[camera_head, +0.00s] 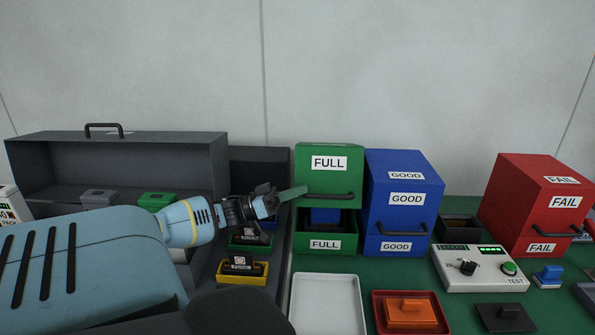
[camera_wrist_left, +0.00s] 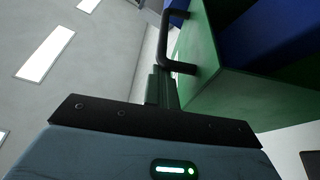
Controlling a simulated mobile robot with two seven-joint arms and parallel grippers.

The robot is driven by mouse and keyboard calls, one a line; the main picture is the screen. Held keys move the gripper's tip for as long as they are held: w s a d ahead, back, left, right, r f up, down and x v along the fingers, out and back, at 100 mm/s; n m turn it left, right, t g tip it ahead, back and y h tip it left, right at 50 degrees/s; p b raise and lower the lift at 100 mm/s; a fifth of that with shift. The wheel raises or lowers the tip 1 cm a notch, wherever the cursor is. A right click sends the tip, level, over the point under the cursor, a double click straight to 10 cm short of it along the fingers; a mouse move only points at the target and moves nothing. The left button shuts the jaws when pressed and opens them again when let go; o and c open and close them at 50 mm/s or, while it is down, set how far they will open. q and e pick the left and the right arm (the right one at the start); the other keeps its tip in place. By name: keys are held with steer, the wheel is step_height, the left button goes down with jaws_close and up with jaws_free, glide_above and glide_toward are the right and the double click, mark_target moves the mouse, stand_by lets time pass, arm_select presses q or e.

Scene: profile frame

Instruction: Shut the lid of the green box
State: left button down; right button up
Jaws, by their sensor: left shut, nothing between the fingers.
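The green box (camera_head: 325,246) stands near the middle of the bench in the head view, with a blue thing (camera_head: 325,216) inside. Its lid (camera_head: 330,176), labelled FULL, stands raised above the open front. A dark handle (camera_head: 329,196) runs along the lid's lower edge. My left gripper (camera_head: 298,192) is shut and empty at the left side of the lid, near the handle's left end. In the left wrist view the fingers (camera_wrist_left: 161,86) point up close to a black handle (camera_wrist_left: 178,48) on a green panel (camera_wrist_left: 205,45). I cannot tell whether they touch. My right gripper is not in view.
A blue box (camera_head: 404,218) stands close on the right, a red box (camera_head: 535,228) farther right. A grey cabinet (camera_head: 190,150) is behind my left arm. A white tray (camera_head: 328,290), an orange-red tray (camera_head: 382,325) and a tester (camera_head: 480,280) lie in front.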

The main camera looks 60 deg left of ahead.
arm_select(q)
steer(key=shift+s+d+f, duration=0.2)
steer(key=shift+d+f, duration=0.05)
steer(key=shift+f, duration=0.4)
steer(key=shift+s+d+f, duration=0.2)
steer(key=shift+d+f, duration=0.05)
steer(key=shift+f, duration=0.35)
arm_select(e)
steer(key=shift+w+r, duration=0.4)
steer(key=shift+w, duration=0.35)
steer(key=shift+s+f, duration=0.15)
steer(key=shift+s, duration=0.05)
arm_select(q)
steer(key=shift+r, duration=0.5)
steer(key=s+d+r+p, duration=0.4)
steer(key=s+d+p, duration=0.2)
steer(key=s+d, duration=0.4)
steer(key=shift+s+d, duration=0.15)
steer(key=shift+d, duration=1)
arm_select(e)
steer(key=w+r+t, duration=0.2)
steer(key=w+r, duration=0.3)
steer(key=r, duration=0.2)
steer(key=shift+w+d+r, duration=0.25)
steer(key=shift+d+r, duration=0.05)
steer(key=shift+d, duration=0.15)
